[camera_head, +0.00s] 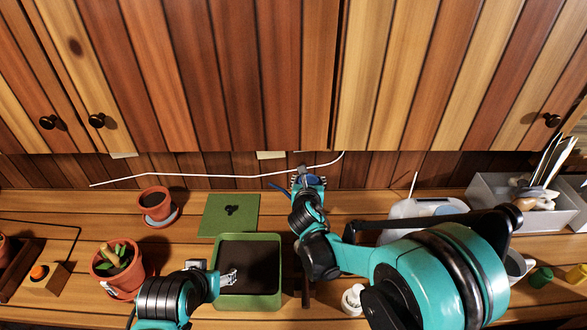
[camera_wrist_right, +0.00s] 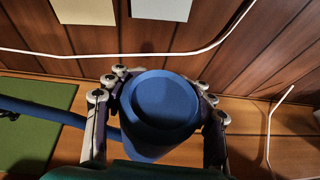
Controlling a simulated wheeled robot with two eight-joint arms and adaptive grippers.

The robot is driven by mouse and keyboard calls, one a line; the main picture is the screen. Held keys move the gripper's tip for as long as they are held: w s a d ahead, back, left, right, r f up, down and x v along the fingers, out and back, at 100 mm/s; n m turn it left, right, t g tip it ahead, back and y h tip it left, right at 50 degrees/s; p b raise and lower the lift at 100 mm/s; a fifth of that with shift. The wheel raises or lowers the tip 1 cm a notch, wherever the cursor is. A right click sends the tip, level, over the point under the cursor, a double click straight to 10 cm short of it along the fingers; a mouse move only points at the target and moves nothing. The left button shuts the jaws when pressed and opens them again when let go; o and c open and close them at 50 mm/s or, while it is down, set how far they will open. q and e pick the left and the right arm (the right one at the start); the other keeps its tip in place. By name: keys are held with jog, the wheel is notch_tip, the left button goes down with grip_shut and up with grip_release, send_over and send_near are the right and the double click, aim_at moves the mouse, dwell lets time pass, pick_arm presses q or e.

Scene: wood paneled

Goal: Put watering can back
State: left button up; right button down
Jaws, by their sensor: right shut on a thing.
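The blue watering can (camera_wrist_right: 160,105) is between the fingers of my right gripper (camera_wrist_right: 158,98) in the right wrist view, with its spout (camera_wrist_right: 45,112) pointing left. In the head view my right gripper (camera_head: 308,182) is shut on the watering can (camera_head: 315,180) at the back of the counter, near the wall. Only a little blue shows there, and the can's base is hidden. My left gripper (camera_head: 228,277) is over the left part of the green planter of dark soil (camera_head: 278,293). I cannot tell whether its fingers are open or shut.
A green mat (camera_head: 212,222) lies left of the right gripper. Two terracotta pots, one empty of plants (camera_head: 155,207) and one with a plant (camera_head: 118,285), stand left. A grey bin of tools (camera_head: 490,208) is at the right. A white cable (camera_head: 200,177) runs along the wall.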

jog(key=w+a+y, duration=0.1)
jog(key=w+a, duration=0.2)
jog(key=a, duration=0.2)
jog(key=shift+w+n, duration=0.25)
jog(key=shift+n, duration=0.15)
jog(key=shift+s+a, duration=0.1)
jog(key=shift+a, duration=0.1)
notch_tip(320, 180, down, 8)
jog(key=b, duration=0.5)
jog(key=shift+b, duration=0.35)
jog(key=shift+f+b, duration=0.25)
jog(key=shift+b, duration=0.05)
jog(key=shift+c, duration=2.4)
grip_release()
jog(key=shift+o, duration=0.3)
